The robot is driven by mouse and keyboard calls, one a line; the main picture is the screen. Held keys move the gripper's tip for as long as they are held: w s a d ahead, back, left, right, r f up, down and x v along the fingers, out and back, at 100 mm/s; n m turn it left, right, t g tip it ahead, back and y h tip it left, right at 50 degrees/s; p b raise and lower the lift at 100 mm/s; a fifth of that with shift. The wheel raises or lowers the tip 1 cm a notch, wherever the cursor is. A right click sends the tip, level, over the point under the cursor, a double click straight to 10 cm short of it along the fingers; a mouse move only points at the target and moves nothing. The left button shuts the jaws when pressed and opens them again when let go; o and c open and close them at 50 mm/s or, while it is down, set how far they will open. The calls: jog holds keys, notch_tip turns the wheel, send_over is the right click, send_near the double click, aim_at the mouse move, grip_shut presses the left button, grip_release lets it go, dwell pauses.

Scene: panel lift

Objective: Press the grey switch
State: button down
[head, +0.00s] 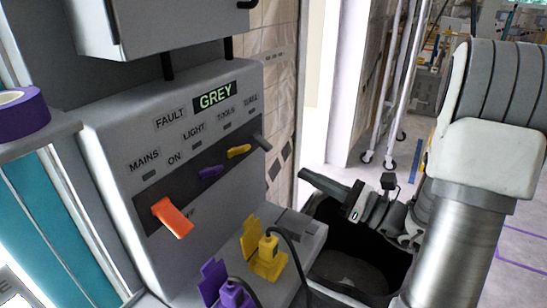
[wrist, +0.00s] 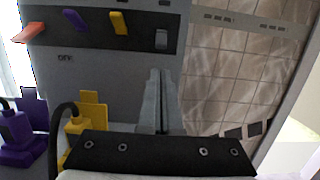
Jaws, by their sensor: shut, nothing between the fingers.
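The grey switch (head: 262,141) is the rightmost of the levers in the dark strip on the grey panel (head: 120,135). It also shows in the wrist view (wrist: 161,40), at the right end of the strip. A lit display (head: 215,96) above the strip reads GREY, beside the word FAULT. My gripper (head: 304,174) is shut and empty, to the right of the panel and a little lower than the grey switch.
Orange (head: 172,217), purple (head: 209,172) and yellow (head: 239,151) levers line the strip to the left. A yellow plug (head: 267,258) and a purple plug (head: 231,293) with cords stand out below. A grey box (head: 165,25) overhangs the panel. A dark bin (head: 345,270) stands below my arm.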

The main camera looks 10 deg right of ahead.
aim_at(268, 145)
jog(key=x, duration=1)
jog(key=shift+s+d+r+g+h+p, duration=0.15)
jog(key=shift+r+g+h+p, duration=0.3)
jog(key=shift+p, duration=0.85)
jog(key=r+p, duration=0.1)
jog(key=p, duration=0.2)
jog(key=r+g+h+p, duration=0.1)
jog(key=p, duration=0.2)
jog(key=shift+s+d+g+h, duration=0.2)
jog(key=shift+s+g+h, duration=0.05)
notch_tip(268, 145, up, 2)
jog(key=g+h+p, duration=0.3)
jog(key=p, duration=0.6)
jog(key=shift+s+d, duration=0.15)
jog(key=shift+f+b, duration=0.5)
jog(key=shift+b, duration=0.05)
jog(key=shift+r, duration=0.15)
jog(key=shift+r+p, duration=0.6)
jog(key=shift+r, duration=0.1)
jog(key=shift+d+r, duration=0.1)
jog(key=shift+r, duration=0.05)
